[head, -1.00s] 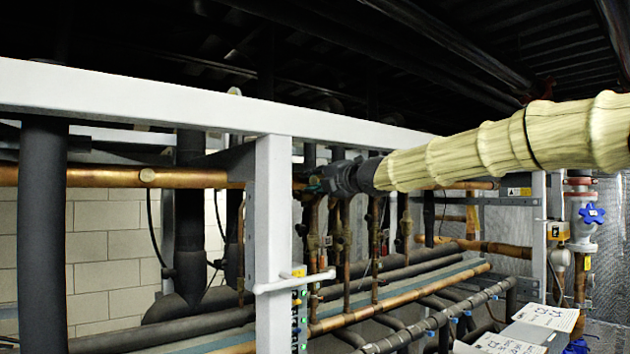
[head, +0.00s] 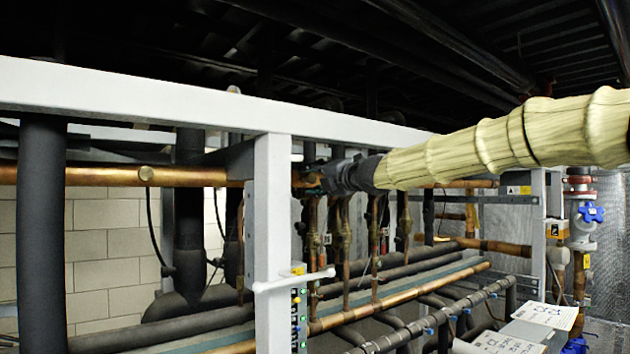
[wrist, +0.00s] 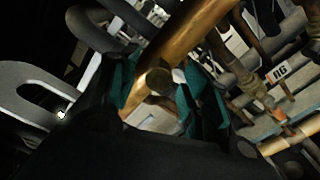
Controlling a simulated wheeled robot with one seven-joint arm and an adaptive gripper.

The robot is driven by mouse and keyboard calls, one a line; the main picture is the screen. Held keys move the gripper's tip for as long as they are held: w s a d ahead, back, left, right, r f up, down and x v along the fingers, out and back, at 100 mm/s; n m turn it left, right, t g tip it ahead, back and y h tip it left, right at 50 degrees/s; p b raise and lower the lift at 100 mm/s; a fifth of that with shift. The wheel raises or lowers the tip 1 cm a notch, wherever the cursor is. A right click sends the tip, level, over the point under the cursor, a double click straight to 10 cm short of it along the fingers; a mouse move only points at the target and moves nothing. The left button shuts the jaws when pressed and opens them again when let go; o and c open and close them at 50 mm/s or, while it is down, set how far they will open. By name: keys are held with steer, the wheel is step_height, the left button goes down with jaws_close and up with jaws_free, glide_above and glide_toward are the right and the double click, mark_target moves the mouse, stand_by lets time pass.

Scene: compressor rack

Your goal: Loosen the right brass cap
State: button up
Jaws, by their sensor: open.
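A round brass cap (wrist: 158,81) sits on the copper pipe (wrist: 187,32) in the wrist view. It lies between the teal fingertips of my gripper (wrist: 163,92), which is open around it; I cannot tell whether either finger touches it. In the head view my gripper (head: 311,181) is at the same copper pipe (head: 215,178), just right of the pale upright post, and hides the cap there. Another brass cap (head: 147,173) shows on the pipe left of the post.
The pale post (head: 272,240) and top beam (head: 200,107) of the rack stand close to my gripper. Several thin vertical copper pipes (head: 346,235) hang just below and right of it. A tag marked A6 (wrist: 281,72) is at the right in the wrist view.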

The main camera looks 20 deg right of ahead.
steer(key=shift+s, duration=0.1)
steer(key=v, duration=0.7)
steer(key=shift+s+d, duration=0.15)
stand_by(0.4)
